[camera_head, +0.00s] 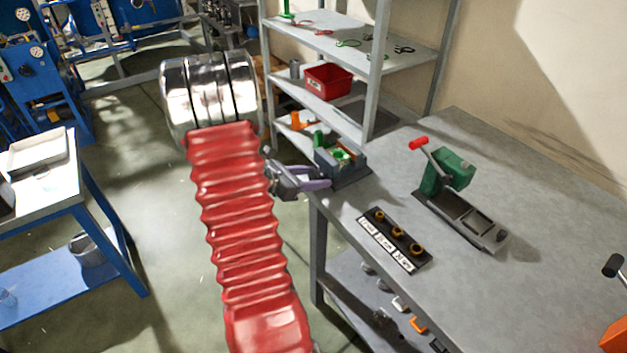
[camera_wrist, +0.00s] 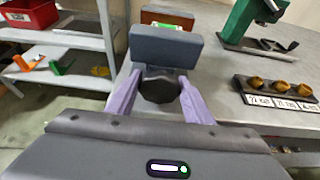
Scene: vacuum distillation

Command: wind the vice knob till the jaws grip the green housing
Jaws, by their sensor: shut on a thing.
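The grey vice (camera_head: 350,176) sits at the near left corner of the grey bench, and its front block (camera_wrist: 166,46) fills the top middle of the wrist view. The green housing (camera_head: 342,155) lies between the vice jaws; only a sliver of it (camera_wrist: 168,27) shows behind the front block, so I cannot tell if both jaws touch it. My gripper (camera_head: 324,184) reaches the vice from the left. Its purple fingers (camera_wrist: 160,84) are shut on the dark round vice knob (camera_wrist: 160,93), one finger on each side.
A green hand press (camera_head: 452,168) with a red-tipped lever stands farther right on the bench. A black rack (camera_head: 393,240) with labelled brass fittings lies in front of it. A shelf unit with a red bin (camera_head: 328,82) stands behind the vice. The bench's right part is mostly clear.

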